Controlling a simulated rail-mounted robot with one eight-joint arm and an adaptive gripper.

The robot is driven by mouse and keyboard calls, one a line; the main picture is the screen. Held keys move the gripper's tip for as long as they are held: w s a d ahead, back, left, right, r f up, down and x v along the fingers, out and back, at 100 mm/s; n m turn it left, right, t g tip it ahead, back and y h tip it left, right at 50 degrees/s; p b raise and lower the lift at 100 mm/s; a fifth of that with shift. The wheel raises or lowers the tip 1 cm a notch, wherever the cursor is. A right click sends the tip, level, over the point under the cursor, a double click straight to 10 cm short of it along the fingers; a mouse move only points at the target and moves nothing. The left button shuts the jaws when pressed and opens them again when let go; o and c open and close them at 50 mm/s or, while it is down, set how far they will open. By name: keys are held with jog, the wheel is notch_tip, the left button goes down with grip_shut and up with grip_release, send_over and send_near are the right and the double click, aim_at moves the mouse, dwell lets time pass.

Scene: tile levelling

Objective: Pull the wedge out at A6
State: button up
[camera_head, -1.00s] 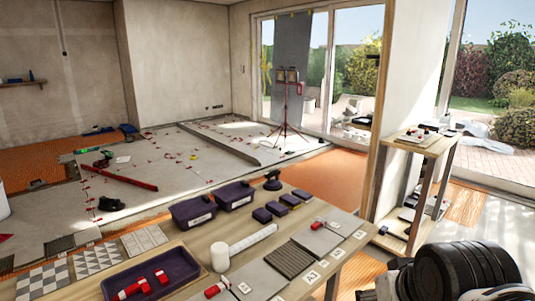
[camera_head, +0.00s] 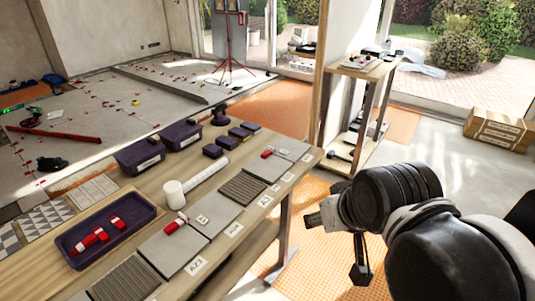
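Tiles lie in a row on the wooden workbench (camera_head: 150,200), with small white labels along its front edge. One red-and-white wedge (camera_head: 176,224) sits at a joint between grey tiles near the white cylinder. Another red-and-white wedge (camera_head: 267,153) sits at the far right tiles. Several more wedges (camera_head: 97,236) lie in the dark purple tray (camera_head: 72,242). My arm is at right, clear of the bench. My gripper (camera_head: 360,268) seems to hang below the wrist; its fingers are not clear.
A white cylinder (camera_head: 174,195) lies on the bench behind the tiles, with purple bins (camera_head: 140,157) and small dark blocks (camera_head: 240,132) beyond. A wooden shelf (camera_head: 362,68) stands behind the bench's right end. Cardboard boxes (camera_head: 497,128) are at far right. Floor between is open.

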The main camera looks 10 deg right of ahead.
jog(key=shift+r, duration=0.1)
jog(key=w+r+m+g, duration=0.15)
jog(key=w+r, duration=0.45)
jog(key=w, duration=0.6)
jog(key=w+r+m+g, duration=0.15)
jog(key=w+r, duration=0.45)
jog(key=w, duration=0.7)
jog(key=m+g+p, duration=0.2)
jog(key=m+g, duration=0.2)
jog(key=m, duration=0.3)
send_over(267, 152)
notch_tip(267, 152, down, 20)
jog(key=f+b, duration=0.1)
jog(key=f, duration=0.5)
jog(key=f+b, duration=0.1)
jog(key=f, duration=0.6)
jog(key=shift+w+d+f, duration=0.15)
jog(key=shift+w, duration=0.05)
